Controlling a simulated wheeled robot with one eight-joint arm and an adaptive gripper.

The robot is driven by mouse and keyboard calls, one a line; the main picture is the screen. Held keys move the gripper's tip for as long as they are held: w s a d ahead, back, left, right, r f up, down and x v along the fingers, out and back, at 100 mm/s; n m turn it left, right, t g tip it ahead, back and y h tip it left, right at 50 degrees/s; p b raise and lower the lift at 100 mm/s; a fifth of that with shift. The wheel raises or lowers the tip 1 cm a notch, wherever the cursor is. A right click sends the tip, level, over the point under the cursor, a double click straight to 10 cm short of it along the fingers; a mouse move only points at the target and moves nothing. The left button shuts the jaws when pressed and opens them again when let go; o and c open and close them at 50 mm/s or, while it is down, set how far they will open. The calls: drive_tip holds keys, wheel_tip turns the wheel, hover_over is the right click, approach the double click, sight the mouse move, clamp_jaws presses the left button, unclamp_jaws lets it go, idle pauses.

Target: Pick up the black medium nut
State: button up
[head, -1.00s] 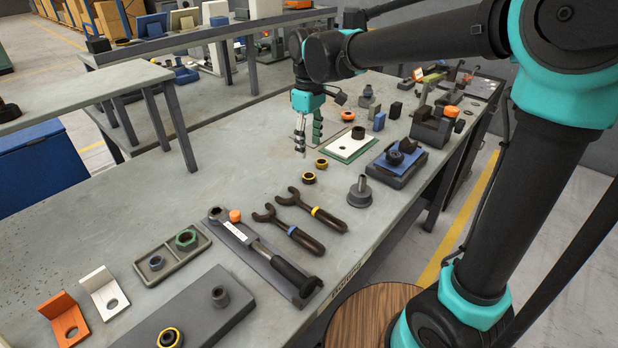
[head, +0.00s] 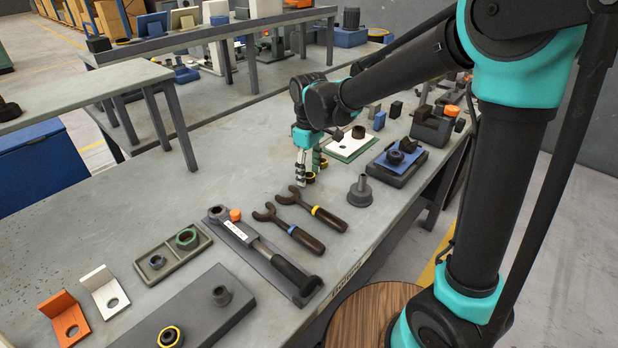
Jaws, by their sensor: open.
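Two small dark ring-shaped pieces with yellow showing on them lie on the grey workbench; I cannot tell for certain which piece is the black medium nut. The nearer ring (head: 310,179) is right at my gripper's fingertips. The farther ring (head: 323,164) is just behind, partly hidden by a finger. My gripper (head: 307,173) is open and points down, its fingers over or beside the nearer ring. I cannot tell whether they touch it. Another dark ring (head: 358,132) stands on a white plate farther back.
Two dark wrenches (head: 295,228) lie in front of my gripper. A grey funnel-like part (head: 360,191) stands to the right, near a blue-topped block (head: 396,160). The bench left of my gripper is clear.

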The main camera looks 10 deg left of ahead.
clamp_jaws()
idle(0.3)
drive_tip(key=shift+r, duration=0.1)
